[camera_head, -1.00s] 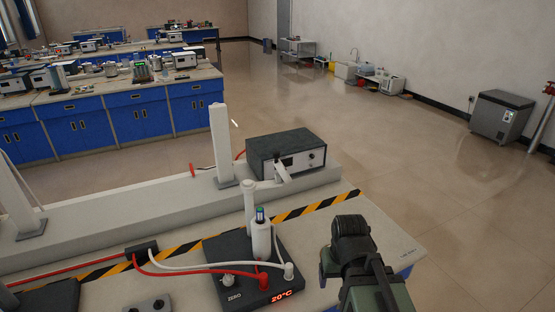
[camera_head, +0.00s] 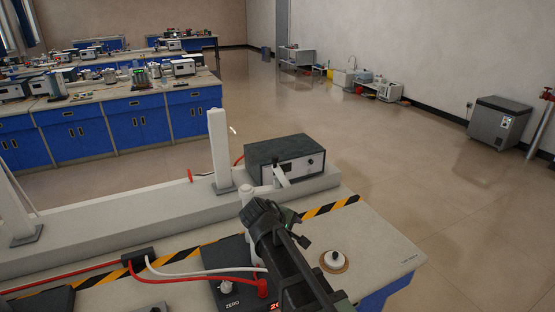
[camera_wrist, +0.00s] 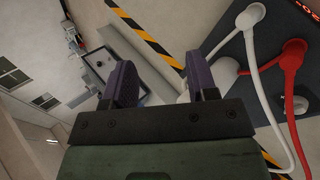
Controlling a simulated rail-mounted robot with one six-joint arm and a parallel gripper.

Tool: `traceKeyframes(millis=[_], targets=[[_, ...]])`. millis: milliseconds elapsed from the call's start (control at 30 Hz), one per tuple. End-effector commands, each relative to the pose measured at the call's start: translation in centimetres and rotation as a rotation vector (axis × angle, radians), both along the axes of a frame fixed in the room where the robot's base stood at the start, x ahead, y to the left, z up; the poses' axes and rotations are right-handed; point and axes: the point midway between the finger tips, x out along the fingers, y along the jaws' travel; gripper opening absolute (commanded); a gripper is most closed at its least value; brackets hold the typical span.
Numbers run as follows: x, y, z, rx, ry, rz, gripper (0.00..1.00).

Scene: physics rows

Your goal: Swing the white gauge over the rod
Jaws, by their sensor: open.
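My gripper (camera_wrist: 165,80) is open and empty in the wrist view, its two dark fingers apart above the bench. In the head view my arm reaches from the lower right over the black heater unit (camera_head: 232,290), and it hides much of that unit. A slim white upright post (camera_head: 246,194) shows just left of my gripper. The white cylinder with a blue-green top, perhaps the gauge, is hidden behind my arm. In the wrist view white parts (camera_wrist: 228,75) stand beside the right finger. I cannot make out the rod.
White and red cables (camera_head: 190,272) run across the unit. A long pale beam (camera_head: 130,220) with white pillars and a grey instrument box (camera_head: 285,158) lies behind the striped tape.

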Motion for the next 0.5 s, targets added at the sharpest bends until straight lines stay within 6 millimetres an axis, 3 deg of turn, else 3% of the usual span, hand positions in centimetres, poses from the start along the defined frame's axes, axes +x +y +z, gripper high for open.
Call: traceKeyframes(millis=[33, 100, 200, 300, 500], targets=[[4.0, 2.7, 1.7, -0.198, -0.014, 0.178, 0.53], [8.4, 5.8, 5.3, -0.562, -0.001, 0.433, 0.53], [12.6, 8.1, 10.1, -1.072, 0.110, 0.667, 0.53], [13.4, 8.8, 12.1, -1.356, 0.238, 0.770, 0.53], [13.4, 8.8, 12.2, -1.432, 0.316, 0.818, 0.53]])
